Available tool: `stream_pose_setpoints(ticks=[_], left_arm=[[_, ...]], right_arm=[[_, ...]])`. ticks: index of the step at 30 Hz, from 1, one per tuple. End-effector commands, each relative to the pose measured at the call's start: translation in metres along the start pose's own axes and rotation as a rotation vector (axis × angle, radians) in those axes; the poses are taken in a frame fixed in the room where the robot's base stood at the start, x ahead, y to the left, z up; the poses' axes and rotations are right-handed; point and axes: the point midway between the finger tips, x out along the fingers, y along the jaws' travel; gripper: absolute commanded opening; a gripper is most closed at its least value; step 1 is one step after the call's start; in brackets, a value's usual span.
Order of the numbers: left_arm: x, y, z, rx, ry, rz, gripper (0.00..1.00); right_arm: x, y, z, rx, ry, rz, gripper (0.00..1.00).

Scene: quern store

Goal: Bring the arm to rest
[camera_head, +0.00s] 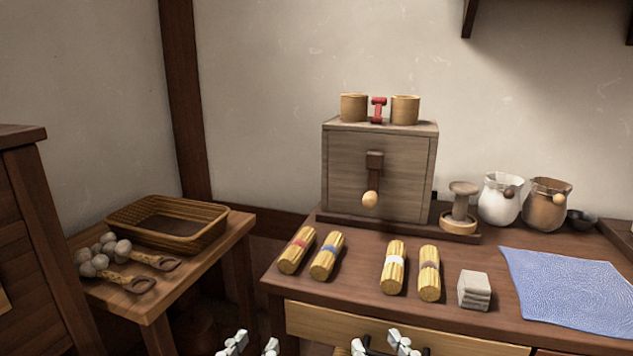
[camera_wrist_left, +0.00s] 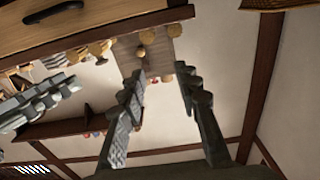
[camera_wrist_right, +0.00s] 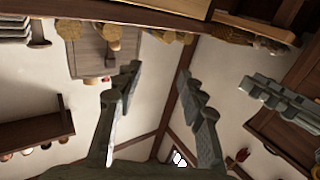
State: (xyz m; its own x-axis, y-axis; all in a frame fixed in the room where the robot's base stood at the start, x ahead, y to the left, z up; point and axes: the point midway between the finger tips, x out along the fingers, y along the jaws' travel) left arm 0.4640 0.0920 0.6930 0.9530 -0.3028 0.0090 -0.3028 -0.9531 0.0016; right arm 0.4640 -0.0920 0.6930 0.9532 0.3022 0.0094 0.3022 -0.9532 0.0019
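My left gripper (camera_head: 250,345) shows at the bottom edge of the head view, left of the table's drawer front. Its fingers stand apart with nothing between them in the left wrist view (camera_wrist_left: 162,78). My right gripper (camera_head: 384,343) is at the bottom edge of the head view, in front of the drawer. Its fingers are also apart and empty in the right wrist view (camera_wrist_right: 158,78). Both grippers are clear of the tabletop items. Most of both arms is outside the head view.
The table (camera_head: 360,262) holds several straw bundles (camera_head: 394,267), a stone block (camera_head: 474,290), a blue cloth (camera_head: 573,290), a wooden spool (camera_head: 460,210), two jugs (camera_head: 499,200) and a cranked wooden box (camera_head: 345,165). A side table (camera_head: 215,258) with a basket (camera_head: 168,222) stands at left.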

Motion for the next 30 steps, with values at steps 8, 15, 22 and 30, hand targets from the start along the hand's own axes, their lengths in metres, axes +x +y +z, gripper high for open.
stream_pose_setpoints(ticks=[8, 15, 22, 30], left_arm=[[-0.022, -0.050, 0.116, 0.043, -0.498, -0.088, 0.32], [-0.122, -0.109, 0.222, 0.037, -1.073, -0.213, 0.32], [-0.182, -0.128, 0.252, 0.015, -1.316, -0.269, 0.32], [-0.186, -0.129, 0.255, 0.013, -1.333, -0.272, 0.32]], right_arm=[[-0.022, 0.049, 0.116, -0.041, -0.499, 0.087, 0.40], [-0.123, 0.108, 0.222, -0.034, -1.074, 0.210, 0.40], [-0.182, 0.127, 0.252, -0.012, -1.317, 0.266, 0.40], [-0.186, 0.128, 0.255, -0.010, -1.333, 0.269, 0.40]])
